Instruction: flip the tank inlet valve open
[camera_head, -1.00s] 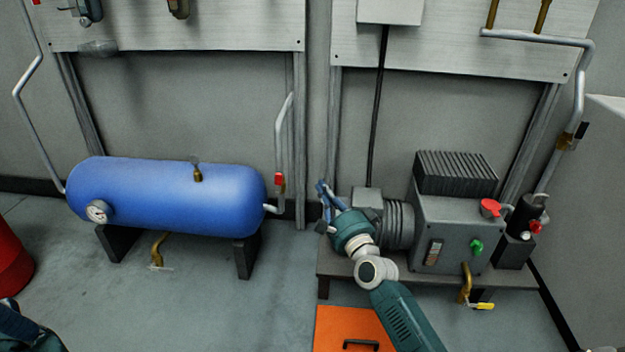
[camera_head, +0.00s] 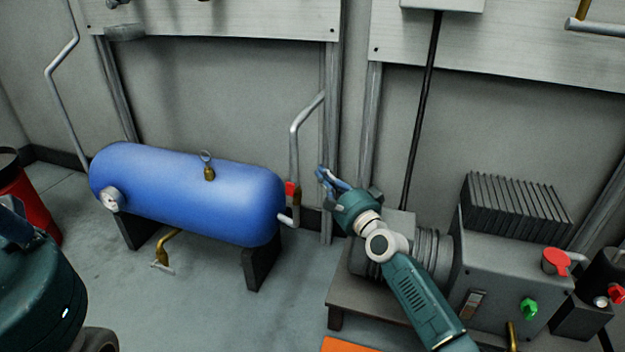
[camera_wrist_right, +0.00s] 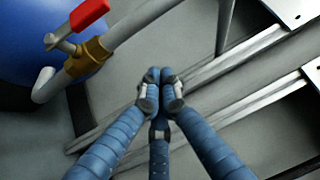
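The tank inlet valve has a red handle (camera_head: 291,188) on the grey pipe at the right end of the blue tank (camera_head: 190,195). In the right wrist view the red handle (camera_wrist_right: 89,13) and the brass valve body (camera_wrist_right: 88,58) are at upper left. My right gripper (camera_head: 322,174) is just right of the valve in the head view, apart from it. In the right wrist view its blue fingers (camera_wrist_right: 160,80) meet at the tips, with nothing between them. My left gripper (camera_head: 14,222) is partly visible at the left edge; its fingertips are not clear.
The grey pipe (camera_head: 295,140) rises from the valve beside metal wall struts (camera_head: 328,220). A compressor (camera_head: 505,275) on a low stand is at right, behind my right arm. A red bin (camera_head: 32,205) is at far left.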

